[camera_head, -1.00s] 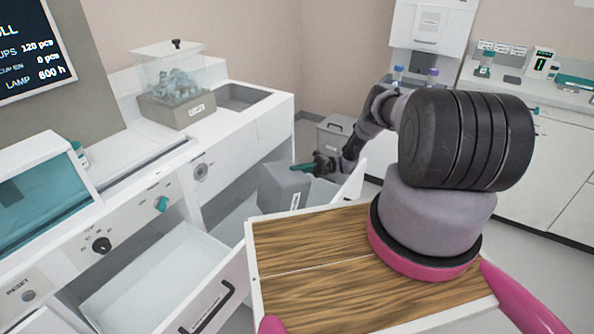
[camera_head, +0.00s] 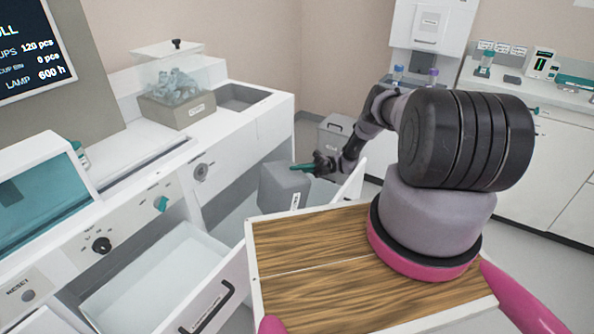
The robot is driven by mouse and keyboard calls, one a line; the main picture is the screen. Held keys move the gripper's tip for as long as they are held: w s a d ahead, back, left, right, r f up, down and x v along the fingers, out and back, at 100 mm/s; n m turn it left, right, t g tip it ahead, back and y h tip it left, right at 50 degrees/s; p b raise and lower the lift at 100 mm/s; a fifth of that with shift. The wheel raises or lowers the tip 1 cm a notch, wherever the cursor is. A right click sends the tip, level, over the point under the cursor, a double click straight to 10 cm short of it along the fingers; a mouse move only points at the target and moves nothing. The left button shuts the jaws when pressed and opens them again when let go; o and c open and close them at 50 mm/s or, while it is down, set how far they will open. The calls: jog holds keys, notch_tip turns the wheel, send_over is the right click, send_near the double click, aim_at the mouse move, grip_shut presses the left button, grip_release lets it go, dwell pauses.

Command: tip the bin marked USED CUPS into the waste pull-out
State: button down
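A grey bin (camera_head: 283,188) with a small pale label, too small to read, sits low in an open white pull-out (camera_head: 352,184) beside the counter. It appears slightly tilted. My gripper (camera_head: 303,167), with teal fingers, is at the bin's top right edge. I cannot tell whether the fingers are closed on the rim. The bin's inside and lower part are hidden. A second grey bin (camera_head: 334,138) with an unreadable label stands on the floor behind my arm.
An open white drawer (camera_head: 150,285) with a dark handle is at lower left. A clear-lidded cup box (camera_head: 178,100) stands on the counter. My wooden-topped base fills the lower middle. White cabinets (camera_head: 520,165) stand at right, with bare floor before them.

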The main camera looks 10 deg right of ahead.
aim_at(288, 170)
jog(key=shift+r, duration=0.1)
dwell(0.4)
jog(key=shift+r, duration=1.95)
jog(key=shift+s+a+f+t+h, duration=0.1)
jog(key=shift+s+a+t+h, duration=0.15)
jog(key=shift+a+h, duration=0.6)
jog(key=shift+s+a+t+h, duration=0.15)
jog(key=shift+s+a+h, duration=0.05)
jog(key=shift+a+h, duration=0.65)
jog(key=shift+h, duration=0.3)
jog(key=shift+f, duration=0.1)
